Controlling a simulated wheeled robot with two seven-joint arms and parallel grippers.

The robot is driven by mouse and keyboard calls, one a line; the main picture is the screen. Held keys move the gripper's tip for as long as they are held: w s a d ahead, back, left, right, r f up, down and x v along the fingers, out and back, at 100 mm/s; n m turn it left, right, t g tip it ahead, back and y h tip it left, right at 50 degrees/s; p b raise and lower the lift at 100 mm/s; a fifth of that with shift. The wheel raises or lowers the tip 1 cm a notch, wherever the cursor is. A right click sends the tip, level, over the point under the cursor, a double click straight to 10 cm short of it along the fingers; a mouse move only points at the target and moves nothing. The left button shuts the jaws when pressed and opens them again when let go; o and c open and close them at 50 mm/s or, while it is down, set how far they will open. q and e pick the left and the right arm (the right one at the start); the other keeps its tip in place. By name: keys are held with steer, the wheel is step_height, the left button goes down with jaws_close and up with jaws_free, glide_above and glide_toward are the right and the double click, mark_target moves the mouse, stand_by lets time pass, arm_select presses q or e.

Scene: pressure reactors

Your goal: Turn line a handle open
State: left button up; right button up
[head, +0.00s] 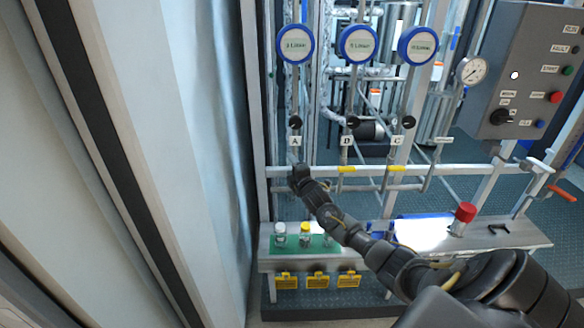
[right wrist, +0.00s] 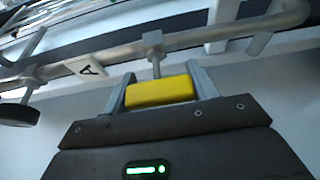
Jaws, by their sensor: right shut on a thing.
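The yellow line A handle (right wrist: 160,90) sits between the two grey fingers of my right gripper in the right wrist view. The fingers are shut on it. It lies roughly along the grey pipe (right wrist: 205,36) behind it, joined by a short stem. The label A (right wrist: 87,71) is on that pipe, and it also shows in the head view (head: 295,140). In the head view my right gripper (head: 299,170) is at line A, just below the label, and hides the handle. My left gripper is not in view.
Yellow handles of line B (head: 346,169) and line C (head: 396,168) lie crosswise to the right. Round gauges, including the line A gauge (head: 295,44), hang above. A bench (head: 400,258) with small bottles stands below. A pale wall (head: 180,150) is close on the left.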

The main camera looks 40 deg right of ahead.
steer(key=shift+f, duration=0.1)
steer(key=o, duration=1)
steer(key=b+v, duration=0.2)
steer(key=v, duration=0.8)
steer(key=shift+s, duration=0.4)
